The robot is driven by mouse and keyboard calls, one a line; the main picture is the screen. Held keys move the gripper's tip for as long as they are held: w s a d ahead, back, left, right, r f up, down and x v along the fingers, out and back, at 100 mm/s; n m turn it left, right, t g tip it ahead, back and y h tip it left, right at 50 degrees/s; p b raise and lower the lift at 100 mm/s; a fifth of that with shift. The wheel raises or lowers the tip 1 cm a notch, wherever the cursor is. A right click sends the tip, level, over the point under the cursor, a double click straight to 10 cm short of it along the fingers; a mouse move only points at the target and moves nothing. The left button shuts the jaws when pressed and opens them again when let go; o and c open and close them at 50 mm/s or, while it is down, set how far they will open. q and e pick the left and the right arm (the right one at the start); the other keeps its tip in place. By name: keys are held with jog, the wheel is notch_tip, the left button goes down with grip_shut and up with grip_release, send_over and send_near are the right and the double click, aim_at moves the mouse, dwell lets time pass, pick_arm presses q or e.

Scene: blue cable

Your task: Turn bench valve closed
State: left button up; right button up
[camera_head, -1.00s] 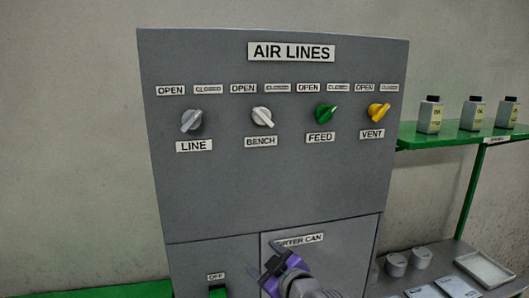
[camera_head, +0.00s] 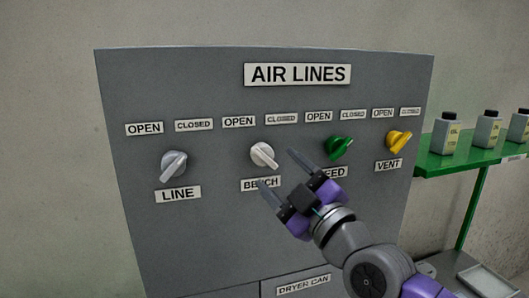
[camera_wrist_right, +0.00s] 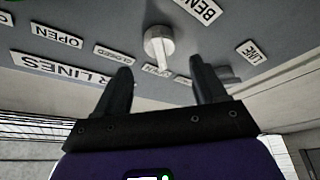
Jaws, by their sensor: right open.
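The bench valve is a white round knob (camera_head: 263,154) on the grey panel, above its BENCH label (camera_head: 250,185) and below an OPEN and a CLOSED plate. Its raised ridge slants from upper left to lower right. My right gripper (camera_head: 277,168) is open and empty, just below and right of the knob, its fingers pointing up-left at it. The right wrist view shows the knob (camera_wrist_right: 158,45) ahead of the gap between the two spread fingers (camera_wrist_right: 160,72), apart from them. My right gripper partly covers the BENCH and FEED labels. My left gripper is out of view.
The grey LINE knob (camera_head: 174,164) is left of the bench knob. The green FEED knob (camera_head: 339,147) is close to the right gripper, with the yellow VENT knob (camera_head: 398,141) beyond. A green shelf (camera_head: 460,163) with bottles stands at the right.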

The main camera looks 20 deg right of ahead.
aim_at(265, 158)
jog(key=p+x, duration=0.1)
jog(key=x, duration=0.4)
jog(key=shift+w+a, duration=0.1)
jog(key=c, duration=1.1)
jog(key=shift+o, duration=0.2)
